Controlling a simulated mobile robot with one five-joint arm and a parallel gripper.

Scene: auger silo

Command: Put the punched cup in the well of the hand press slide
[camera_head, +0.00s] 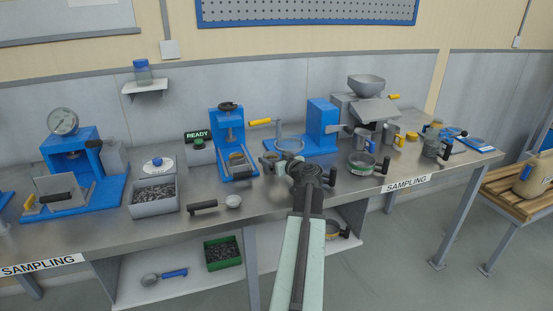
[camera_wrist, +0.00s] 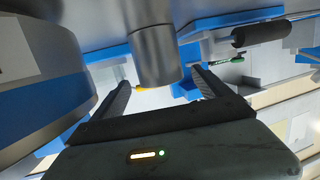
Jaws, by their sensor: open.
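The hand press (camera_head: 228,140) is a blue frame with a dark top knob. Its slide, with a round brownish fitting (camera_head: 237,158), is low at its front; whether its well is empty is too small to tell. My gripper (camera_head: 283,161) is open, just right of the press above the bench. In the wrist view a smooth metal cylinder (camera_wrist: 156,52) shows beyond the open fingers (camera_wrist: 160,78); I cannot tell what it belongs to. Holes are not discernible.
A ring stand with a blue base (camera_head: 290,145) is right behind my gripper. A handled pan (camera_head: 361,165) lies to the right. A grey bin of dark pieces (camera_head: 153,197) and a black-handled scoop (camera_head: 205,208) are to the left. In the wrist view a black handle (camera_wrist: 262,34) is near.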

